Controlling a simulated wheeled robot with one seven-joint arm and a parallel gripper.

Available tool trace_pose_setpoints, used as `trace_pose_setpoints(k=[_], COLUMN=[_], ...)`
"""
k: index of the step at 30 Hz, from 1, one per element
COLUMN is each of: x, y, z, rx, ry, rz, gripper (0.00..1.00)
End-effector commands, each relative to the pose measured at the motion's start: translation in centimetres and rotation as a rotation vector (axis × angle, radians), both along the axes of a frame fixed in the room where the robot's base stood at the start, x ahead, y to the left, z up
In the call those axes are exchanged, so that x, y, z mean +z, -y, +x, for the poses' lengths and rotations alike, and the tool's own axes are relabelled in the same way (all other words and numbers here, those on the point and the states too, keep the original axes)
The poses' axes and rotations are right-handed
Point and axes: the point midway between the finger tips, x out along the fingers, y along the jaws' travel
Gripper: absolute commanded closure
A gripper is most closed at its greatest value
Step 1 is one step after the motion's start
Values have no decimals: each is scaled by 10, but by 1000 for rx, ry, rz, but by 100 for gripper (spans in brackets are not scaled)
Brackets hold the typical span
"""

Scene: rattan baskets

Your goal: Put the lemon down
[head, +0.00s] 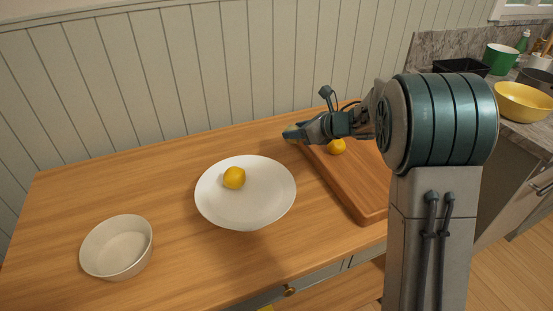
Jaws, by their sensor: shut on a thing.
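My gripper (294,132) is at the back of the wooden table, by the far left corner of the cutting board (345,190). It is shut on a small yellowish thing, likely a lemon, mostly hidden by the fingers. I cannot tell whether that thing touches the table or board. One lemon (234,177) lies on the white plate (246,210), left of my gripper. Another lemon (337,146) lies on the cutting board, just right of and below my gripper in the picture.
A white bowl (117,247) stands at the table's front left. The wooden table (110,185) is clear at the back left. My arm hides the board's right part. A counter at the right holds a yellow bowl (523,103), a green pot (500,58) and a black tray (461,66).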

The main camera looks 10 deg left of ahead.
Motion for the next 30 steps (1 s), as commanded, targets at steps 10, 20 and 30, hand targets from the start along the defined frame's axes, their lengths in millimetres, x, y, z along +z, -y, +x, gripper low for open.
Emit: trace_pose_setpoints(k=[10, 20, 30], x=[-29, -68, -69], y=[-39, -39, -39], z=[-28, -28, -28], rx=[0, -2, -1], ry=[1, 0, 2], rz=[-1, -1, -1], gripper=[79, 79, 45])
